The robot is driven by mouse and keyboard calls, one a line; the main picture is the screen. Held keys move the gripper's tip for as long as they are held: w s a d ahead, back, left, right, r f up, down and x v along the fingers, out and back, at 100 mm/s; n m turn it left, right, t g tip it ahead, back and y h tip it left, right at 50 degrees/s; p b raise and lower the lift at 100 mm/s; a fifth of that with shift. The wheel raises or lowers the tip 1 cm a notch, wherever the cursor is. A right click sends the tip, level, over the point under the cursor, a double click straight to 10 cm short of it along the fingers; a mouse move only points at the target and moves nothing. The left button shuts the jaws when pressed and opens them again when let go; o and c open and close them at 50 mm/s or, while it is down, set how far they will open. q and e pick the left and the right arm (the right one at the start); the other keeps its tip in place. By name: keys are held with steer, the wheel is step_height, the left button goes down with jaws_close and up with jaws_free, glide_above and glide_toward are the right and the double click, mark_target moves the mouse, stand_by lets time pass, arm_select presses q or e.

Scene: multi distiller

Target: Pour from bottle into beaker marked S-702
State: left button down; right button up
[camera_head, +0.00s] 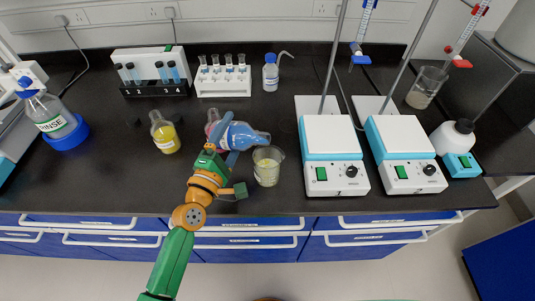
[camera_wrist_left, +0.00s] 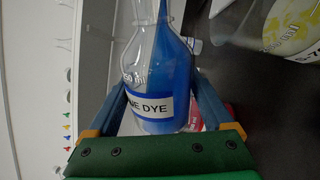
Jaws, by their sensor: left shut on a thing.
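A clear bottle of blue liquid (camera_head: 243,136) lies tipped well over, its mouth to the right. My left gripper (camera_head: 226,143) is shut on the bottle, with a finger on each side (camera_wrist_left: 165,104). The bottle's mouth is close to the rim of a beaker (camera_head: 267,170) holding pale yellow liquid. That beaker also shows in the left wrist view (camera_wrist_left: 290,30), its mark cut off to about "S-7". I cannot see a stream between them. My right gripper is not in view.
A red-capped or pinkish vessel (camera_head: 212,116) stands partly hidden behind the held bottle. A flask of yellow liquid (camera_head: 165,136) stands left. Hotplate 1 (camera_head: 330,140) stands close right of the beaker. Tube racks (camera_head: 223,90) and a wash bottle (camera_head: 270,76) stand behind.

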arm_select(q)
steer(key=shift+a+m, duration=0.1)
steer(key=shift+m, duration=0.8)
stand_by(2.4)
